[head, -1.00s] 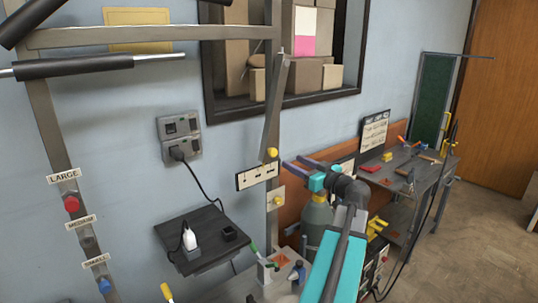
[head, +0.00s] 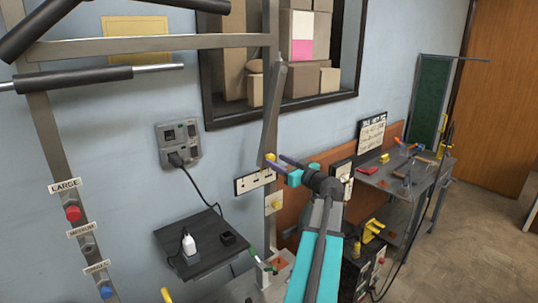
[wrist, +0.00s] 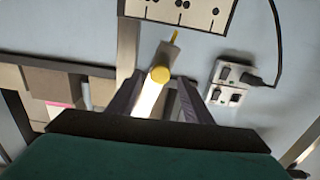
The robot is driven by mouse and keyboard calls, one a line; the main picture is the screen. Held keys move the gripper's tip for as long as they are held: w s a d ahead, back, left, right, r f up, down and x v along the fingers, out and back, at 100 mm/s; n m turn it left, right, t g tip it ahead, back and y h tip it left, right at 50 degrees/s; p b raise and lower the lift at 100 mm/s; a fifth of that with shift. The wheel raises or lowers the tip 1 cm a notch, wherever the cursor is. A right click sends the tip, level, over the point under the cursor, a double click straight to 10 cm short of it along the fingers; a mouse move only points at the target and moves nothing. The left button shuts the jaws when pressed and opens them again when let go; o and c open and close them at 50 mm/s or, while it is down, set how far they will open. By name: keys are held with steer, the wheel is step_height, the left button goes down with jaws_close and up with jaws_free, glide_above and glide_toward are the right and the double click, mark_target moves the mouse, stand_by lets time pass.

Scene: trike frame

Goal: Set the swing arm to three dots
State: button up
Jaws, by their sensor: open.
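The swing arm (head: 272,110) is a grey bar hanging from a pivot on the upright post, slightly tilted, with a yellow knob (head: 270,157) at its lower end. A white plate (head: 255,181) with dark dot marks is just below the knob; in the wrist view the plate (wrist: 180,12) is cut by the top edge. My gripper (head: 275,161) is open at the knob. In the wrist view the knob appears between the fingers; contact cannot be told.
A small plate with another yellow knob (head: 276,205) sits lower on the post. A wall socket (head: 178,143) with a plugged cable and a dark shelf (head: 200,240) are to the left. A cluttered workbench (head: 400,175) is at right.

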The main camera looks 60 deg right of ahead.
mark_target(273, 159)
steer(key=p+x, duration=0.1)
steer(key=x, duration=0.3)
steer(key=shift+w+d+r+p, duration=0.1)
steer(key=shift+w+p, duration=0.2)
steer(key=shift+p, duration=0.05)
steer(key=shift+w+d, duration=0.15)
steer(key=shift+w, duration=0.35)
jaws_close()
